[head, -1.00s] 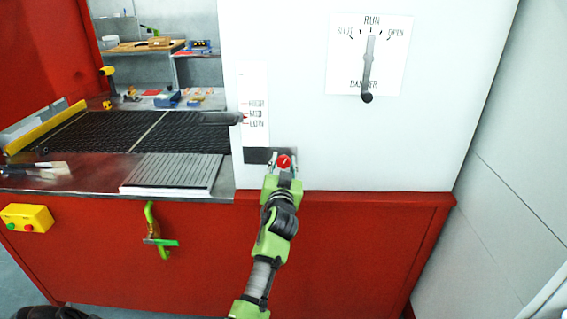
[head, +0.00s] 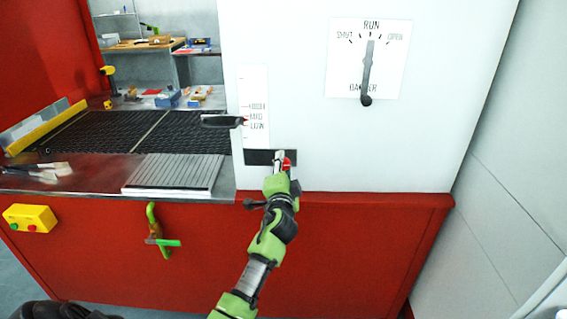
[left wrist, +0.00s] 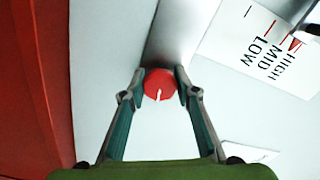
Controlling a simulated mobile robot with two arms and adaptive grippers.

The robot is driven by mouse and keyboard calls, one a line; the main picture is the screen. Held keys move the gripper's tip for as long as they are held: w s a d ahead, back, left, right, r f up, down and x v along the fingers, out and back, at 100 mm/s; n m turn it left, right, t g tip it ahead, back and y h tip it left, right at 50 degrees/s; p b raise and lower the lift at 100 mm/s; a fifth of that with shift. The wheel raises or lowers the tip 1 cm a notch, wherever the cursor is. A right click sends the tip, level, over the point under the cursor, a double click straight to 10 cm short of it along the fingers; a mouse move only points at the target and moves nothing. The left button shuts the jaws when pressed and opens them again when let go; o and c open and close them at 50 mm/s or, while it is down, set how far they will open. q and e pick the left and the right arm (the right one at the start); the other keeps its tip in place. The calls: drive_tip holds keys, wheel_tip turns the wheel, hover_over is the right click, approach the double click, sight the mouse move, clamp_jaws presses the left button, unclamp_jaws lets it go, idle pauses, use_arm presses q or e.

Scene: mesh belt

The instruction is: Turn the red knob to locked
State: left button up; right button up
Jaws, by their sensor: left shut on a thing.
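The red knob (left wrist: 159,85) is round with a white pointer mark, mounted on the white panel (head: 330,140) low near a dark strip. In the left wrist view the two fingers of my left gripper (left wrist: 158,90) stand on either side of the knob and are shut on it. The white mark points down toward the gripper in that view. In the head view my left gripper (head: 281,163) covers part of the knob (head: 288,164), whose red edge shows at the right. Lock labels beside the knob cannot be read. My right gripper is not in view.
A level scale reading HIGH, MID, LOW (head: 256,107) with a dark lever (head: 220,121) is above left. A RUN dial with a handle (head: 367,75) is above right. The mesh belt (head: 100,130) lies left. A yellow button box (head: 30,218) is on the red front.

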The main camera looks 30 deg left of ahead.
use_arm(q)
drive_tip(key=shift+a+r+m+p, duration=0.15)
drive_tip(key=shift+m+p, duration=0.15)
drive_tip(key=shift+m, duration=0.8)
drive_tip(key=o, duration=0.9)
drive_tip(key=shift+c, duration=0.2)
drive_tip(key=shift+o, duration=1.3)
drive_tip(key=v, duration=1.2)
drive_tip(key=shift+w+f, duration=0.1)
drive_tip(key=shift+f, duration=0.15)
